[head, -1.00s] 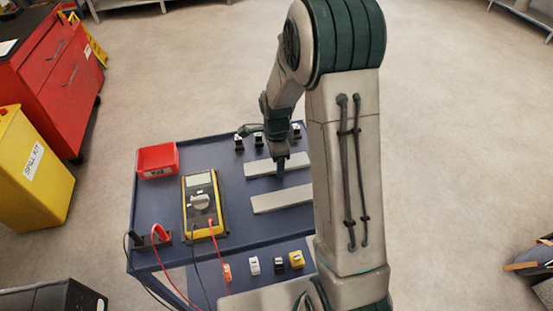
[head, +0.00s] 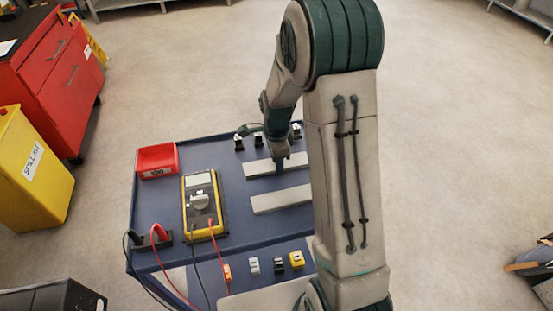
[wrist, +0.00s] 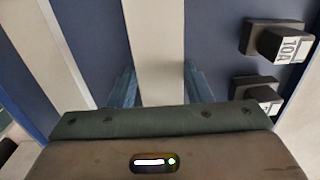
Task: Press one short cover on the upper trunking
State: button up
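Two flat grey-white strips, apparently the covers, lie on the blue cart top. The upper cover (head: 262,168) is under my gripper (head: 279,167); the lower cover (head: 281,199) lies nearer, untouched. In the wrist view my gripper (wrist: 159,85) has its two blue fingers apart, one along each long edge of the upper cover (wrist: 155,40). They look close against the edges, but I cannot tell whether they grip it. The other cover also shows in the wrist view (wrist: 48,45) at the left. I cannot make out the upper trunking.
A yellow multimeter (head: 203,203) and a red tray (head: 157,160) stand left of the covers. Black breaker blocks, one marked 10A (wrist: 285,45), stand right of the gripper in the wrist view. A yellow spill kit bin (head: 33,170) and a red cabinet (head: 57,80) are at left.

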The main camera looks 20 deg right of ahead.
jog(key=shift+r+p, duration=2.8)
jog(key=shift+r, duration=1.25)
